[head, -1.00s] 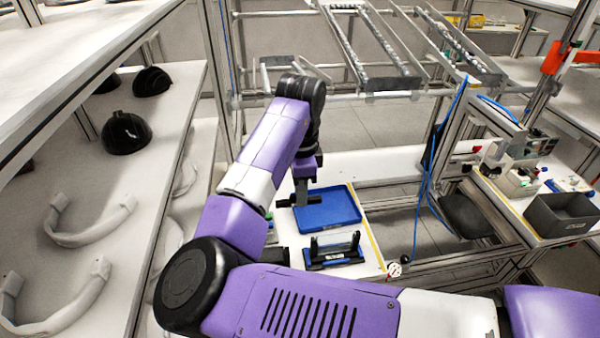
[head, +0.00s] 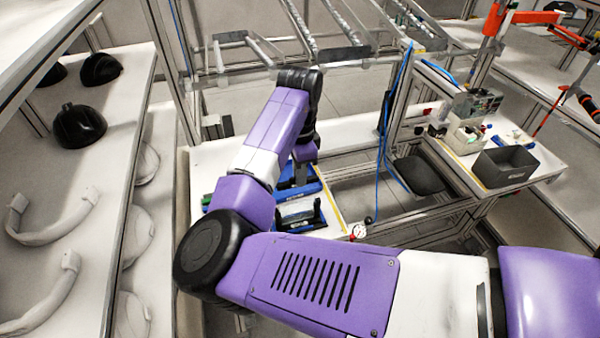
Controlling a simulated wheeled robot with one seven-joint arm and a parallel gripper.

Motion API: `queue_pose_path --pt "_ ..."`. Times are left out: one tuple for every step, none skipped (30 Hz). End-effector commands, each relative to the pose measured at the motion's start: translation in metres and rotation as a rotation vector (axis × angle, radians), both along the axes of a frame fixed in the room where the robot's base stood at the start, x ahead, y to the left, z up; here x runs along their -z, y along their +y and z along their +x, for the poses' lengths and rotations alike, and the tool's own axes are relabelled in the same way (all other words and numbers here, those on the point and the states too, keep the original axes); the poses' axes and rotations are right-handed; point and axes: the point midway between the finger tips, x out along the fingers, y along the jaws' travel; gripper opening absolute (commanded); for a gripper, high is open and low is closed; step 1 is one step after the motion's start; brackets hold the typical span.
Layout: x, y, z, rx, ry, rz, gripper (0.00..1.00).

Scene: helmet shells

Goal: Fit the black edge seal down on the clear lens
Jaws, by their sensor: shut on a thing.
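The clear lens (head: 301,209) stands upright in a blue and black holder (head: 301,222) on the white bench, in front of a blue tray (head: 312,187). My gripper (head: 300,178) points down over the tray, just behind the lens holder. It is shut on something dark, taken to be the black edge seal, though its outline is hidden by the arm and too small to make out. The gripper is apart from the lens. My arm covers much of the tray.
A shelf with black shells (head: 79,127) and pale curved parts (head: 42,228) stands at left. A dial gauge (head: 357,231) is at the bench's right edge. A grey bin (head: 504,166) stands on the right bench. A metal rack (head: 300,45) stands behind.

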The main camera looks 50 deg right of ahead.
Motion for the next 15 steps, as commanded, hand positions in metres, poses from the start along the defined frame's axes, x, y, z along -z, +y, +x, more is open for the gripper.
queue_pose_path --pt "0.003 0.0 0.0 -0.001 0.001 0.0 0.0" --pt "0.005 0.0 0.0 0.0 0.001 0.0 0.0" --pt "0.007 0.0 0.0 0.0 0.001 0.0 0.0" --pt "0.01 0.0 0.0 -0.001 0.001 0.0 0.0" --pt "0.012 0.0 0.0 -0.001 0.001 0.0 0.0" --pt "0.015 0.0 0.0 -0.001 0.001 0.0 0.0" --pt "0.018 0.0 0.0 -0.001 0.001 0.0 0.0" --pt "0.021 0.0 0.0 -0.001 0.001 0.0 0.0" --pt "0.024 0.0 0.0 -0.001 0.001 0.0 0.0" --pt "0.027 0.0 0.0 -0.001 0.001 0.0 0.0" --pt "0.03 0.0 0.0 -0.001 0.001 0.0 0.0" --pt "0.033 0.0 0.0 0.0 0.001 0.0 0.0" --pt "0.036 0.0 0.0 0.0 0.001 0.0 0.0" --pt "0.039 0.0 0.0 0.0 0.001 0.0 0.0" --pt "0.042 0.0 0.0 0.0 0.002 -0.001 0.0"
